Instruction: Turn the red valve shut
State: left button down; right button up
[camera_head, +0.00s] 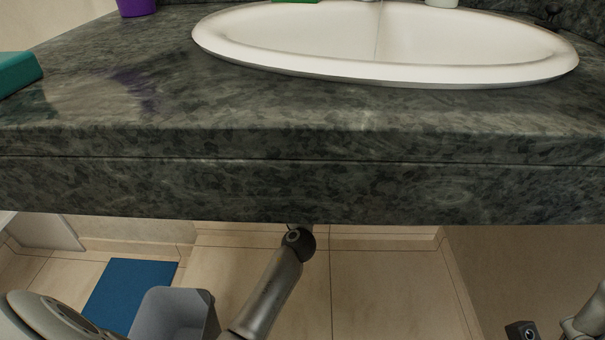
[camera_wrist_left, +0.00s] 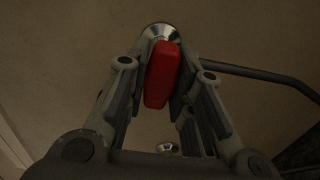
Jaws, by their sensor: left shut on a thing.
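The red valve (camera_wrist_left: 161,76) shows in the left wrist view as a long red handle in front of a round shiny metal fitting. My left gripper (camera_wrist_left: 163,68) has a finger on each side of the handle and is shut on it. In the head view my left arm reaches under the counter, and its gripper and the valve are hidden behind the counter front. Part of my right arm shows at the lower right of the head view, but its gripper fingers are not in view.
A dark stone counter (camera_head: 300,190) with a white basin (camera_head: 300,66) overhangs my left arm. A grey bin (camera_head: 172,312) and a blue mat (camera_head: 128,290) are on the tiled floor. A purple cup (camera_head: 136,7) and a teal object (camera_head: 18,72) are on the counter.

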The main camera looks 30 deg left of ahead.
pick_arm(q)
jog(key=shift+a+r, duration=0.2)
jog(key=shift+r, duration=0.1)
jog(key=c, duration=1.3)
grip_release()
jog(key=shift+o, duration=0.3)
jog(key=shift+f, duration=0.1)
jog(key=v, duration=1.2)
jog(key=shift+d, duration=0.1)
